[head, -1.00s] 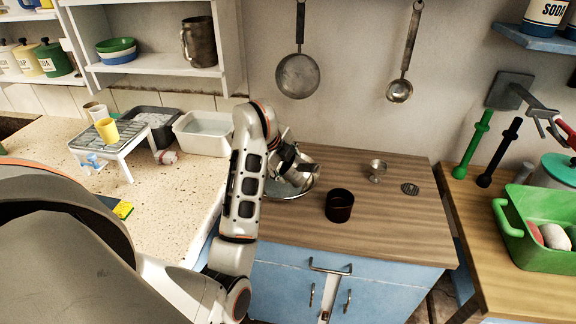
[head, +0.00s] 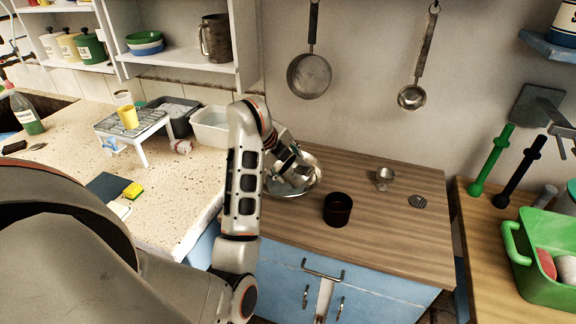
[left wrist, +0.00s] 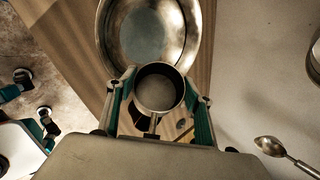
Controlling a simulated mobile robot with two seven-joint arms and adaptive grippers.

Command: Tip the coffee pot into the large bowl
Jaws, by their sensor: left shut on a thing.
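My left gripper (head: 288,166) is shut on the coffee pot, a small round metal vessel. In the left wrist view the coffee pot (left wrist: 158,90) sits between the two teal-padded fingers, its round opening facing the camera. The large bowl (head: 313,184) is shiny metal and stands on the wooden counter just below the gripper, partly hidden by it. In the left wrist view the bowl (left wrist: 152,35) lies just beyond the pot. Any contents and the exact tilt of the pot cannot be told. My right gripper is not in view.
A dark cup (head: 338,210) stands right of the bowl on the wooden counter (head: 390,235). A small metal cup (head: 385,176) and a round slotted disc (head: 417,201) are further right. A white basin (head: 211,128) stands left of my arm. A pan (head: 309,76) and ladle (head: 411,96) hang behind.

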